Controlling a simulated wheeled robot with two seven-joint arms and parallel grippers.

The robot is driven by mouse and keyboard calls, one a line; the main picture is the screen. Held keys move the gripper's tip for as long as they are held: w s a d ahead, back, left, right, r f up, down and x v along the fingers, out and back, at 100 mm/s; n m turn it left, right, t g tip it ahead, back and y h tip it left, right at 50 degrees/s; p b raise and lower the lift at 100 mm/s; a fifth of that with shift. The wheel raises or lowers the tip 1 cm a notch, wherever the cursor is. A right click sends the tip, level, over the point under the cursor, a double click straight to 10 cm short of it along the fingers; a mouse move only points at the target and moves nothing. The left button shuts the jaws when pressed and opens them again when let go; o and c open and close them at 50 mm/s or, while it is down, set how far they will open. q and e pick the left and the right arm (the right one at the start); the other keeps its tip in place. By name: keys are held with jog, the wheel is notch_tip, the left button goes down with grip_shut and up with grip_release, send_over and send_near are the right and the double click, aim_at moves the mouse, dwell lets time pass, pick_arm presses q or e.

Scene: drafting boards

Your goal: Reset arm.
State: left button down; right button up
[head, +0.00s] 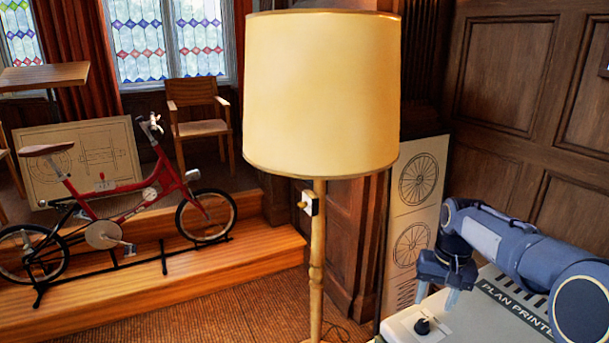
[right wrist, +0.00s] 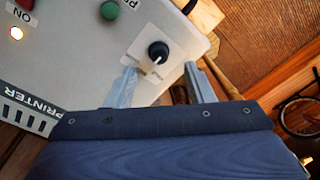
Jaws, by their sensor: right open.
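My right gripper (head: 437,296) is open and empty above the plan printer (head: 505,297), a light grey cabinet with a dark label strip. A black knob (head: 423,326) on a white plate sits on the printer's top, just below the fingertips. In the right wrist view the two pale fingers (right wrist: 165,78) reach toward the knob (right wrist: 158,52), which shows beyond and between the tips. I see no contact with it. My left gripper is in neither view.
A tall floor lamp (head: 322,95) stands close in the middle. A red bicycle (head: 110,205) stands on a wooden step at the left. The printer also has a green button (right wrist: 110,10) and a lit lamp (right wrist: 16,33). Wheel drawings (head: 418,180) lean by the panelled wall.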

jog(key=s+a+r+n+t+y, duration=0.1)
jog(key=s+a+r+t, duration=0.15)
jog(key=s, duration=0.55)
jog(key=s+a+r+t+y, duration=0.1)
jog(key=s+a+r+y, duration=0.15)
jog(key=s, duration=0.45)
jog(key=s+a+f+n+t, duration=0.1)
jog(key=s+a+f, duration=0.1)
jog(key=s, duration=0.4)
jog(key=s+a+f, duration=0.3)
jog(key=s+a, duration=0.1)
jog(key=s, duration=0.2)
jog(key=shift+a+f+n+t, duration=0.15)
jog(key=shift+a+n+t, duration=0.15)
jog(key=shift+n+t, duration=0.1)
